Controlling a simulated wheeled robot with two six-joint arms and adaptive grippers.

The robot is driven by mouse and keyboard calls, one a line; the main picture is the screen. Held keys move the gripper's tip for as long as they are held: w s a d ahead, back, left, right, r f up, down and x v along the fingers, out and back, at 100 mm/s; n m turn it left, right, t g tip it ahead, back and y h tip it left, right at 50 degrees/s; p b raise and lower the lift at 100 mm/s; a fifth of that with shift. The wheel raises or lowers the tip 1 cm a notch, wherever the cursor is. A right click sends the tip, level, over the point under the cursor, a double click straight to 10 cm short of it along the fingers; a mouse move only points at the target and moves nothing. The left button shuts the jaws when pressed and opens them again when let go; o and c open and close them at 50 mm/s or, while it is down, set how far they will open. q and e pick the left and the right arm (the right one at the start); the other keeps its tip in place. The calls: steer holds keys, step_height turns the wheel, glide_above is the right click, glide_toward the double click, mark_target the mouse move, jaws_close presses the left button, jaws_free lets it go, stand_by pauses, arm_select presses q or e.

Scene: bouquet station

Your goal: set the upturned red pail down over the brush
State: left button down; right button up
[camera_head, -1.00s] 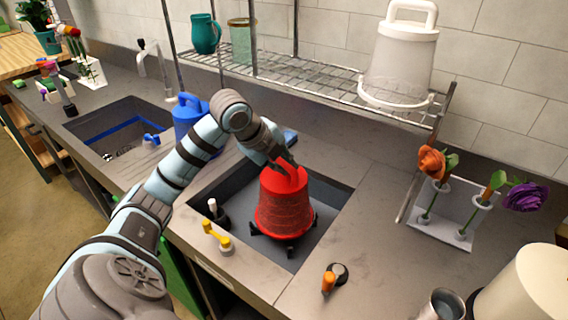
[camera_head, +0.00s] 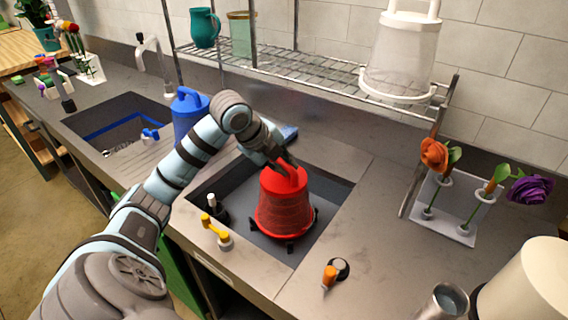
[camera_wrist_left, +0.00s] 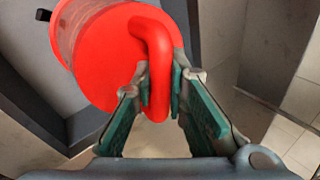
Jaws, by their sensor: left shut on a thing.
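The red pail (camera_head: 284,208) is upside down in the right-hand sink basin, roughly upright. My left gripper (camera_head: 286,168) is shut on the handle on its upturned base. In the left wrist view the red handle (camera_wrist_left: 157,65) lies between the green-padded fingers (camera_wrist_left: 160,88). Dark feet of something (camera_head: 290,246) show below the pail's rim; the pail hides the rest. I cannot tell whether the rim touches anything. I cannot identify the brush for certain; a black item with a pale top (camera_head: 216,208) stands at the basin's left side, beside the pail. My right gripper is out of view.
A yellow tap (camera_head: 216,232) stands at the basin's front left edge. An orange-and-black item (camera_head: 331,275) is on the front counter. A blue can (camera_head: 188,115) stands behind my arm. A flower rack (camera_head: 446,207) stands right, a wire shelf (camera_head: 310,72) behind.

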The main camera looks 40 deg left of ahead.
arm_select(q)
steer(key=shift+f+b, duration=0.5)
steer(key=shift+f, duration=0.3)
steer(key=c, duration=1.5)
jaws_free()
steer(key=v, duration=1.2)
steer(key=shift+d, duration=0.1)
